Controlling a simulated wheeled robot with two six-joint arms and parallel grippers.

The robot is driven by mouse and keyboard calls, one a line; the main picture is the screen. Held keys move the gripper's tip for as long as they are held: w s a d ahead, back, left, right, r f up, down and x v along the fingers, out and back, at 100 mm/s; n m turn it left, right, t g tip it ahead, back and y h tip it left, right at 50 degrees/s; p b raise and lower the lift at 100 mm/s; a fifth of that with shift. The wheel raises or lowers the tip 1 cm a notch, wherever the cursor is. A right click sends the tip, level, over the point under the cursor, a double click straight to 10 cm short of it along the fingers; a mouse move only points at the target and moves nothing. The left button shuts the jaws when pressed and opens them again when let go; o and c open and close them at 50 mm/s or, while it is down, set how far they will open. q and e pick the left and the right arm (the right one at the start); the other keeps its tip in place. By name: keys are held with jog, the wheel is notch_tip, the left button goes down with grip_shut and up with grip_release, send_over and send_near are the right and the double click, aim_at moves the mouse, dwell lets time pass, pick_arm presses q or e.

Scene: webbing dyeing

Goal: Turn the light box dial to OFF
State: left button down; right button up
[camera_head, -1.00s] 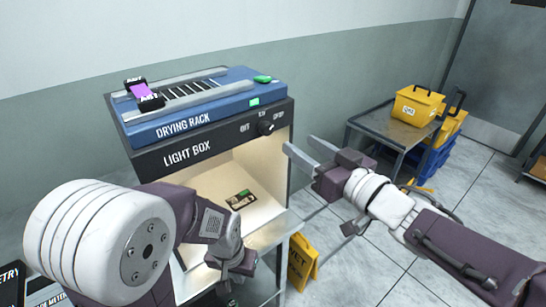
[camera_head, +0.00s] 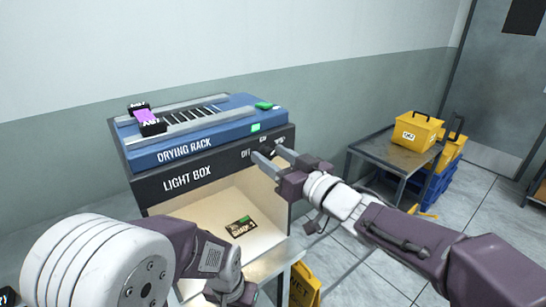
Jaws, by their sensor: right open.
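The light box (camera_head: 210,175) is a black-fronted box with a lit cream interior, under the blue drying rack (camera_head: 205,140). Its black dial (camera_head: 269,153) is at the right of the front panel, partly hidden by my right gripper; its pointer direction cannot be read. My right gripper (camera_head: 268,156) is open, with one fingertip at each side of the dial. I cannot tell if they touch it. My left gripper (camera_head: 232,290) is low in front of the box, partly cut off, and its jaws cannot be read.
A dark card (camera_head: 240,226) lies inside the light box. A purple and black item (camera_head: 146,120) sits on the rack. A grey cart (camera_head: 393,160) with a yellow bin (camera_head: 418,131) stands right. A yellow floor sign (camera_head: 304,286) stands below the box's right side.

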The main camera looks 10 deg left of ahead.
grip_shut()
jog(key=shift+n, duration=0.3)
jog(key=n+b, duration=0.2)
jog(key=n, duration=0.1)
jog(key=shift+f+n, duration=0.15)
jog(key=shift+n, duration=0.15)
jog(key=n+b, duration=0.2)
jog(key=n, duration=0.3)
jog(key=n+b, duration=0.2)
jog(key=n, duration=0.3)
jog(key=shift+s+n+b, duration=0.1)
jog(key=shift+n+b, duration=0.2)
jog(key=shift+n, duration=0.1)
jog(key=n+b, duration=0.1)
jog(key=n, duration=0.3)
jog(key=shift+n+b, duration=0.4)
